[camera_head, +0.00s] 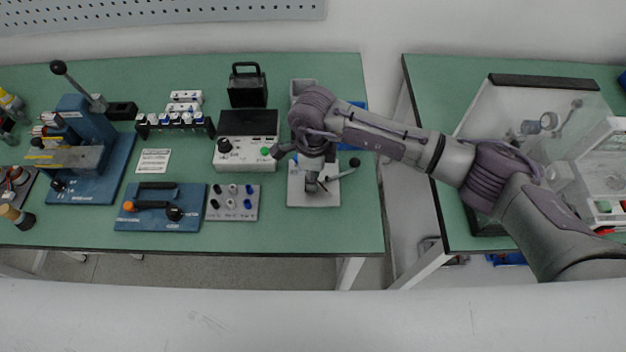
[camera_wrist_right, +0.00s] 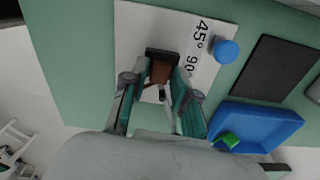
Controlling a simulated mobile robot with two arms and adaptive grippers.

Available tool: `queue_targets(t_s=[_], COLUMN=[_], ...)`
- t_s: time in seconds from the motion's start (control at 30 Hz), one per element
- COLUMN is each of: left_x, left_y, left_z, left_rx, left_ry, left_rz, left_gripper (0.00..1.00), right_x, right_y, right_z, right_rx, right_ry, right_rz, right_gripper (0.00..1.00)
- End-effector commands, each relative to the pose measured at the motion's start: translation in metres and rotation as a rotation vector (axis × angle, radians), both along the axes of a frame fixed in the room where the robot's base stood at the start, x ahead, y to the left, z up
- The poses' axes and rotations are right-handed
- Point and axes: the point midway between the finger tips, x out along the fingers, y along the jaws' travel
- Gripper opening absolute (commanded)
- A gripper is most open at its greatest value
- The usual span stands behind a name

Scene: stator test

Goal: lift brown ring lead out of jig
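The jig is a white plate (camera_head: 300,198) on the green table, marked "45°" and "90°" in the right wrist view (camera_wrist_right: 130,30). My right gripper (camera_head: 312,186) points down over this plate and hides much of it. In the right wrist view, a brown piece (camera_wrist_right: 160,72), seemingly the ring lead, lies between my two fingertips, in front of a dark block (camera_wrist_right: 160,54). The fingertips are close to its sides, but I cannot tell whether they press on it. The lead's ring end cannot be made out. My left gripper is not in view.
A lever with a dark knob (camera_head: 354,162) stands beside my right gripper. A blue bin (camera_wrist_right: 255,125) holds a green item. A grey instrument (camera_head: 243,152) and a socket plate (camera_head: 233,203) stand to the left. Green table shows bare in front of the jig.

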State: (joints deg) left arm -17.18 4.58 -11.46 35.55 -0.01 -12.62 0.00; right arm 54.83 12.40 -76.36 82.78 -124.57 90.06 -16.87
Motion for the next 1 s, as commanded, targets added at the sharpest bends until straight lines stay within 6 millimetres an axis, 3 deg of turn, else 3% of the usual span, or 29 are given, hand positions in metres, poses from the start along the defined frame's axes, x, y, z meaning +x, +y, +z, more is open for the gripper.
queue_targets(t_s=[0.03,0.13,0.43,0.8,1.0], left_x=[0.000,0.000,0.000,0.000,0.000], left_y=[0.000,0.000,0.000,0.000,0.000], left_z=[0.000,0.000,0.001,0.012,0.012], left_rx=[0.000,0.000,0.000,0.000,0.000], left_ry=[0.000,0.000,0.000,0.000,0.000], left_rz=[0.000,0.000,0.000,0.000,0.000], left_gripper=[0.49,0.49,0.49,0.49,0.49], right_x=[0.000,0.000,0.000,0.000,0.000], right_y=[0.000,0.000,0.000,0.000,0.000], right_z=[0.000,0.000,0.002,0.023,0.024], right_rx=[0.000,0.000,0.000,0.000,0.000], right_ry=[0.000,0.000,-0.001,-0.001,0.000], right_rz=[0.000,0.000,0.000,0.000,0.000], right_gripper=[0.15,0.00,0.00,0.00,0.00])
